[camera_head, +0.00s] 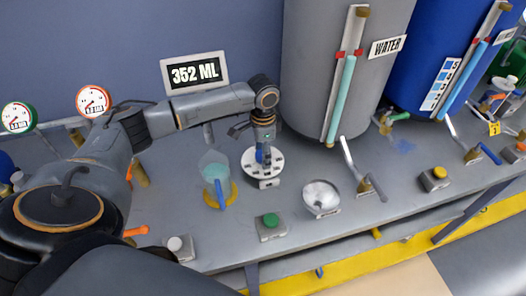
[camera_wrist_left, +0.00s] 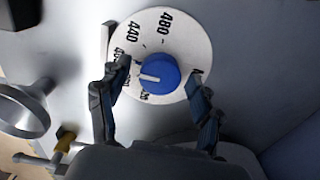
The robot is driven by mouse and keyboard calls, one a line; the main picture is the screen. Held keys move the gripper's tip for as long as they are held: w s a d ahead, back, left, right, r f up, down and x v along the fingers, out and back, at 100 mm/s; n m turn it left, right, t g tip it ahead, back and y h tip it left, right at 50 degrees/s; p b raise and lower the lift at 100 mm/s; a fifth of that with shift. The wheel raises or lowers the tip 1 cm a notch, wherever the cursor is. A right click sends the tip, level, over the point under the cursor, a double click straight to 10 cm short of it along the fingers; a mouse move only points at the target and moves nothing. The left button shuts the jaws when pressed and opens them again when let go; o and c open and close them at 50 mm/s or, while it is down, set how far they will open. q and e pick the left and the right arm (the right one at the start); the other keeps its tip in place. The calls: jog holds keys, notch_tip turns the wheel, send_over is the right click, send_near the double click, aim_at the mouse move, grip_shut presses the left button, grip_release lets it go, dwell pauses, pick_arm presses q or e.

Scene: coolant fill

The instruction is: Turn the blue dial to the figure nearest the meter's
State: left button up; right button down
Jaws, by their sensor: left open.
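The meter (camera_head: 195,72) at the back of the bench reads 352 ML. My left gripper (camera_head: 262,157) points down over the white dial plate (camera_head: 248,163). In the left wrist view the blue dial (camera_wrist_left: 158,73) sits on the white plate with figures around it. 480 and 440 read clearly; lower figures are partly hidden by a finger. The dial's white mark points left in that view, toward the partly hidden figures. My left gripper (camera_wrist_left: 158,98) is open, its fingers on either side of the dial with gaps. My right gripper is not in view.
A clear jug (camera_head: 214,170) stands left of the dial. A round metal bowl (camera_head: 321,196) and a green button (camera_head: 270,221) are in front. A grey WATER tank (camera_head: 310,70) and a blue tank (camera_head: 420,50) stand behind. Two gauges (camera_head: 93,101) are at the left.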

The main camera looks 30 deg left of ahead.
pick_arm(q)
jog(key=shift+c, duration=0.4)
jog(key=c, duration=1.1)
jog(key=shift+o, duration=0.2)
jog(key=shift+r+n+p, duration=0.15)
jog(key=shift+n+p, duration=0.15)
jog(key=shift+p, duration=0.3)
jog(key=n+p, duration=0.4)
jog(key=p, duration=0.3)
jog(key=shift+r+n, duration=0.15)
jog(key=shift+n, duration=0.25)
jog(key=shift+f+n+p, duration=0.2)
jog(key=shift+n+p, duration=1.1)
jog(key=shift+p, duration=0.15)
jog(key=o, duration=1.1)
jog(key=shift+o, duration=0.2)
